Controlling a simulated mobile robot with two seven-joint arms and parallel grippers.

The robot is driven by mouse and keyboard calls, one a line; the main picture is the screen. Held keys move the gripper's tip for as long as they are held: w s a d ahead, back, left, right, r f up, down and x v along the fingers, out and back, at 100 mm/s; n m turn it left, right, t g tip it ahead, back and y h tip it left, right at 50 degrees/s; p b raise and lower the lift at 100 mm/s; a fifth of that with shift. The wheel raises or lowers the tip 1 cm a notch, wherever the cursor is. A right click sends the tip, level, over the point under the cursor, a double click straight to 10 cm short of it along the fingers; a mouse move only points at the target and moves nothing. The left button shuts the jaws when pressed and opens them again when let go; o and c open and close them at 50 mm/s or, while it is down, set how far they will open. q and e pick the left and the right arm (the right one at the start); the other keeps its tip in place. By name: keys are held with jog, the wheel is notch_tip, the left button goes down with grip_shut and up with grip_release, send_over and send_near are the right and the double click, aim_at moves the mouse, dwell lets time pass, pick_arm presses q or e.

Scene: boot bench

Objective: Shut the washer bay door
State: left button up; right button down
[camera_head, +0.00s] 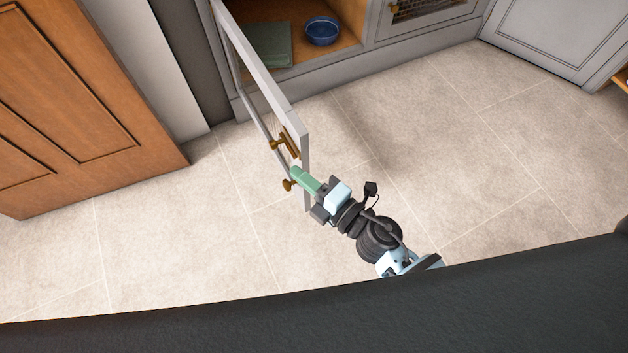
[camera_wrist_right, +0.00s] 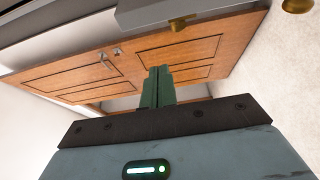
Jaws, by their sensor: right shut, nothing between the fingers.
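The washer bay door (camera_head: 262,72) is a grey framed door standing wide open, jutting out from the bay opening toward me. A brass handle (camera_head: 284,144) and a brass knob (camera_head: 289,185) are near its free end. My right gripper (camera_head: 296,174), with green fingers, is shut and empty at that free end, between handle and knob in the picture. Whether it touches the door I cannot tell. In the right wrist view, the shut fingers (camera_wrist_right: 158,72) point ahead, with a grey door edge (camera_wrist_right: 205,10) and brass fitting (camera_wrist_right: 180,23) above them. My left gripper is not in view.
The open bay holds a blue bowl (camera_head: 322,31) and a green flat item (camera_head: 264,45). A wooden door (camera_head: 60,110) stands at the left. A grey cabinet front (camera_head: 560,35) is at the right. The tiled floor (camera_head: 440,140) right of the door is clear.

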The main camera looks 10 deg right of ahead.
aim_at(302, 155)
jog(key=shift+w+d+b, duration=0.2)
jog(key=shift+w+b, duration=0.2)
jog(key=shift+w, duration=2.35)
